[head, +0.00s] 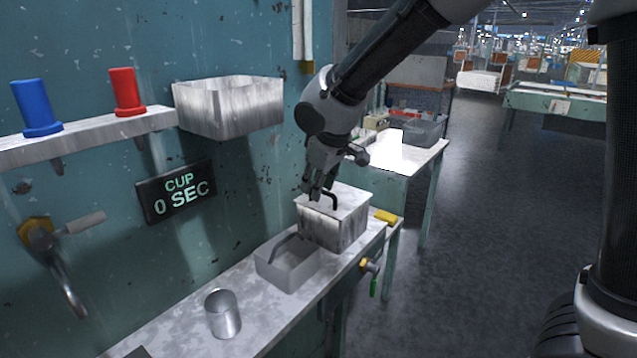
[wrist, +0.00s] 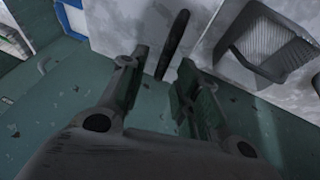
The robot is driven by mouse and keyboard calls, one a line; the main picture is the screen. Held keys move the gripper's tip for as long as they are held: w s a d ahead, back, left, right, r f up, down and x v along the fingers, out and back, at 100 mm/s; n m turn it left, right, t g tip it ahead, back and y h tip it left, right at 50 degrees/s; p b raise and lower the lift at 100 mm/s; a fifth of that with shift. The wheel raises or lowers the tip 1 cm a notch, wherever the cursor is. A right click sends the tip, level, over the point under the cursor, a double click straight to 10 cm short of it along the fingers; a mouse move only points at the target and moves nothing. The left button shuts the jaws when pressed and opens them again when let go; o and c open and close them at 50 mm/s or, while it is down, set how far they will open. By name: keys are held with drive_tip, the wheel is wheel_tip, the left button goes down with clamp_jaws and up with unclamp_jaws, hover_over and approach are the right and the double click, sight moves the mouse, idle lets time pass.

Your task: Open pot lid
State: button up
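The pot is a metal box (head: 335,232) on the bench against the wall, with a flat grey lid (head: 350,194) closed on top. The lid has a dark bar handle (head: 332,200). My gripper (head: 317,192) is just above the lid, at the handle. In the wrist view, my gripper (wrist: 164,58) is open, with a finger on each side of the line of the dark handle (wrist: 173,45). The handle's near end lies between the fingertips, and I cannot tell if they touch it. The lid's grey surface (wrist: 115,25) shows beyond.
An open grey bin (head: 290,276) stands beside the pot, and a metal cup (head: 222,314) is nearer on the bench. A metal box (head: 230,105) hangs on the wall above. A valve with a green handle (head: 372,278) sticks out from the bench's front edge.

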clamp_jaws()
drive_tip(key=shift+r, duration=0.1)
